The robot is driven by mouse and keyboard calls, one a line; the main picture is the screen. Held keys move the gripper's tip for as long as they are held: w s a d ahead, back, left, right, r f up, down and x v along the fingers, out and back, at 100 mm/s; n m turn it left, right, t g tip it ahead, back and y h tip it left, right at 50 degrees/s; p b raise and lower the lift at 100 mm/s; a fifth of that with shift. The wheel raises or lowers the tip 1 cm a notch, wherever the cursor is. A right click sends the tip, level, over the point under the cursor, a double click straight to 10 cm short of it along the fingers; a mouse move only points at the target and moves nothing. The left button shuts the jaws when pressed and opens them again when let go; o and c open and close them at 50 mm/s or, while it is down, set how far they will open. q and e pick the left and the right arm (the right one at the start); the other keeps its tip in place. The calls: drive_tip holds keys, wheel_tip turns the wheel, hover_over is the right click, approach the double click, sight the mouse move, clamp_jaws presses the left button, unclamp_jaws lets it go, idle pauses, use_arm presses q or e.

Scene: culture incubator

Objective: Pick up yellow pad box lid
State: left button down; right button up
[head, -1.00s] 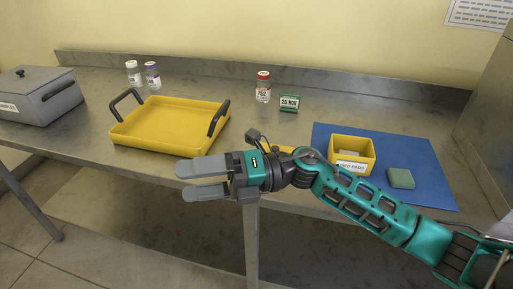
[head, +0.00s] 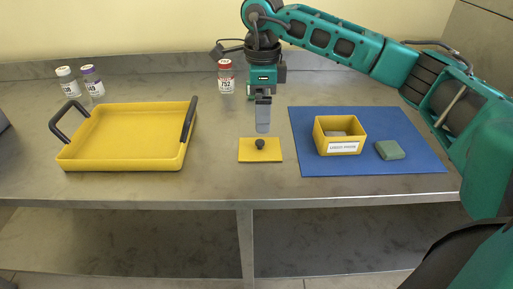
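The yellow pad box lid (head: 245,151) lies flat on the steel bench, with a dark round knob (head: 260,144) on top. The open yellow pad box (head: 340,136) stands to its right on a blue mat, with a white label on its front and something grey inside. My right gripper (head: 263,128) points down above and just behind the lid, apart from the knob as far as I can see. Its fingers overlap edge-on in this view, so their gap is hidden. My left gripper is not in view.
A yellow tray (head: 130,137) with black handles stands on the left. A green pad (head: 390,150) lies on the blue mat (head: 420,126). A red-capped bottle (head: 226,77) and two vials (head: 92,82) stand at the back. Bare bench lies around the lid.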

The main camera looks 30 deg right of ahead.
sight(260, 141)
wheel_tip(260, 141, down, 10)
drive_tip(key=shift+w+a+r, duration=0.1)
drive_tip(key=shift+w+r, duration=0.05)
idle(0.3)
drive_tip(key=c, duration=0.7)
